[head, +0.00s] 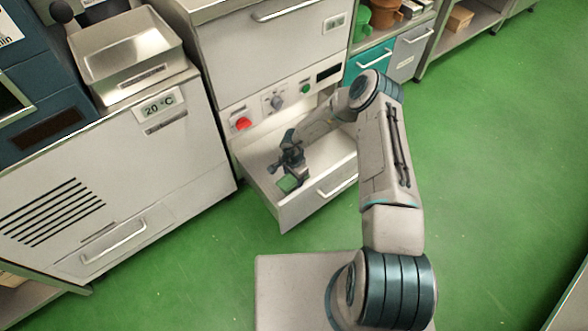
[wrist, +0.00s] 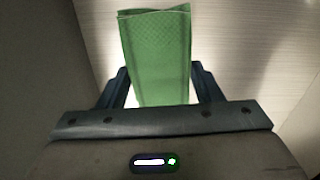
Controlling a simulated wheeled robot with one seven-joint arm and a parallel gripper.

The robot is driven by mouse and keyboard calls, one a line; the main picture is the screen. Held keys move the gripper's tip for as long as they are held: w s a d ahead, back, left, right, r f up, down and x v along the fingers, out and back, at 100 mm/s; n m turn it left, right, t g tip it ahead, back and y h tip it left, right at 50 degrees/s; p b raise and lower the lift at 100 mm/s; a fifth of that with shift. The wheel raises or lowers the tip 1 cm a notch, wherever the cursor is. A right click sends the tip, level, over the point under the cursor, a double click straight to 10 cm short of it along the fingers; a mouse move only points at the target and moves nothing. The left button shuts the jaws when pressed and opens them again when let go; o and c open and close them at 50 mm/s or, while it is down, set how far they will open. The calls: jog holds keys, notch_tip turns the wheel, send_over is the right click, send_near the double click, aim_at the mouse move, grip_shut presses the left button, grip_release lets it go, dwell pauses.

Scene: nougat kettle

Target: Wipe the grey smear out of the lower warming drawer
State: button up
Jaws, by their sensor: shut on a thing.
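The lower warming drawer (head: 325,203) is pulled open from the cabinet front. My gripper (head: 289,180) reaches down inside it, near the left side of the drawer. It is shut on a green cloth (wrist: 155,55), which stands out between the two fingers in the wrist view. The cloth (head: 288,184) also shows as a small green patch in the head view, low in the drawer. I cannot tell whether it touches the drawer floor. No grey smear can be made out in either view; part of the drawer floor is hidden by my arm.
Above the drawer is a panel with a red button (head: 243,124) and a green one (head: 305,88). A closed upper drawer (head: 275,45) sits higher. A grey cabinet (head: 150,170) with a metal pan (head: 125,50) stands at left. The green floor (head: 480,170) is clear at right.

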jog(key=shift+r+p, duration=0.75)
jog(key=shift+r, duration=0.5)
